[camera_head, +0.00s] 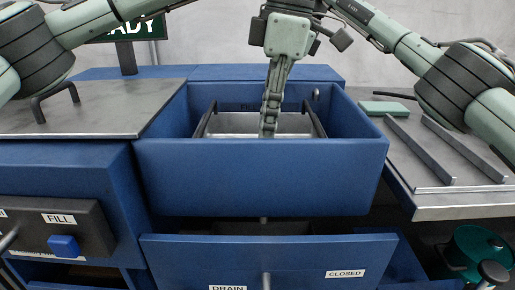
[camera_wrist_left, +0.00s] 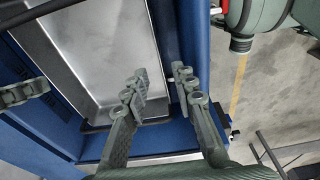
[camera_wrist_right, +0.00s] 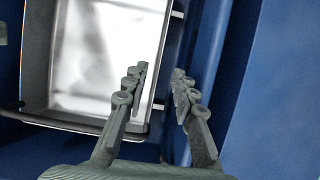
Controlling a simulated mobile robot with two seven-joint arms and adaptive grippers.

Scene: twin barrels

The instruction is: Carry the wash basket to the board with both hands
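The wash basket (camera_head: 250,124), a grey metal tray with dark side handles, sits inside the blue tub (camera_head: 262,175). Its bare metal floor shows in the left wrist view (camera_wrist_left: 105,45) and the right wrist view (camera_wrist_right: 105,50). My left gripper (camera_head: 268,130) points down over the basket; in its wrist view its fingers (camera_wrist_left: 160,70) are apart beside the basket's edge. My right gripper's fingers (camera_wrist_right: 158,70) are also apart, by the basket's side wall; neither visibly holds anything. The right fingers are hidden in the head view. A grey surface with two raised rails (camera_head: 450,170), apparently the board, is at right.
A green block (camera_head: 385,108) lies behind the rails. A grey counter (camera_head: 90,108) is at left, above a FILL panel with a blue knob (camera_head: 64,246). A blue lower front (camera_head: 300,262) carries DRAIN and CLOSED labels. The tub walls closely surround the basket.

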